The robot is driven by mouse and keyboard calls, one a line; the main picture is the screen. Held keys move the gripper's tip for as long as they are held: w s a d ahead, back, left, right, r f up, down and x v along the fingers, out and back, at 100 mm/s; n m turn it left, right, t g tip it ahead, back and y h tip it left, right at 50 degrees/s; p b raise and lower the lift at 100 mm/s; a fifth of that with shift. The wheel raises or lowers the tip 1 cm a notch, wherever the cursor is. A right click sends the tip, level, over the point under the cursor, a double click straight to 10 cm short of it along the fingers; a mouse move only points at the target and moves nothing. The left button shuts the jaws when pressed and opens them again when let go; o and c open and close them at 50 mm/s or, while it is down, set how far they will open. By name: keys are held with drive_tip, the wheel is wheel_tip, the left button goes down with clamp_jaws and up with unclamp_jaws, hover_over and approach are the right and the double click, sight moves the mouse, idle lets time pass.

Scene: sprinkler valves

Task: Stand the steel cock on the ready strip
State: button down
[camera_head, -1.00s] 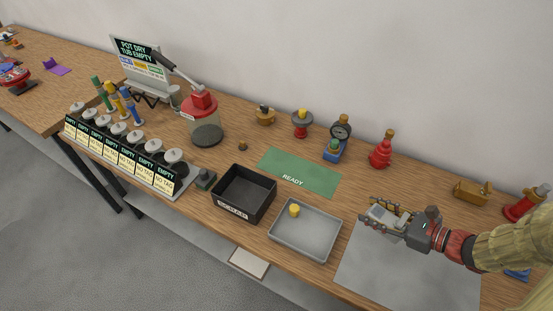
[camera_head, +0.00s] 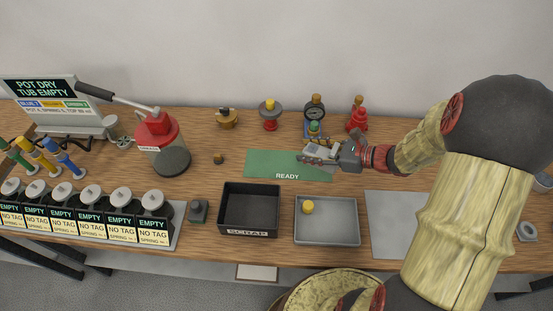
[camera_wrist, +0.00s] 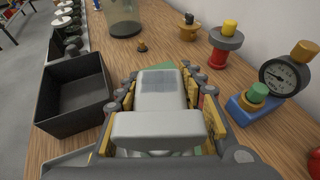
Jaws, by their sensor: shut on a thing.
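My gripper (camera_head: 318,154) is shut on a pale grey piece, which I take to be the steel cock (camera_head: 314,149). In the wrist view my gripper (camera_wrist: 163,95) has its yellow-padded fingers on both sides of this grey body (camera_wrist: 160,83). The green ready strip (camera_head: 262,168) lies flat on the bench, labelled READY. My gripper is over or just behind its right end; I cannot tell the height. Only a small green part of the strip (camera_wrist: 165,65) shows beyond the held piece in the wrist view, and the piece's underside is hidden.
A blue valve with a gauge (camera_head: 315,113) stands close behind my gripper, with a red valve (camera_head: 357,116) to its right and a grey-red valve (camera_head: 270,114) left. The black scrap box (camera_head: 249,188) and grey tray (camera_head: 341,232) are in front. The strip's left part is clear.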

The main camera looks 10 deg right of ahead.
drive_tip(key=w+a+f+b, duration=0.3)
drive_tip(key=w+a+f, duration=0.15)
drive_tip(key=w, duration=0.25)
drive_tip(key=b, duration=0.1)
hover_over(278, 161)
drive_tip(key=f, duration=0.4)
drive_tip(key=shift+s+d, duration=0.2)
drive_tip(key=shift+d, duration=0.05)
drive_tip(key=shift+w+a+f+b, duration=0.15)
drive_tip(key=shift+w+f+b, duration=0.1)
drive_tip(key=shift+f+b, duration=0.15)
drive_tip(key=shift+w+f+b, duration=0.1)
drive_tip(key=shift+f+b, duration=0.75)
drive_tip(key=shift+f, duration=0.75)
drive_tip(key=shift+f, duration=0.15)
drive_tip(key=c, duration=1.3)
unclamp_jaws()
drive_tip(key=shift+a, duration=0.1)
drive_tip(key=shift+o, duration=0.7)
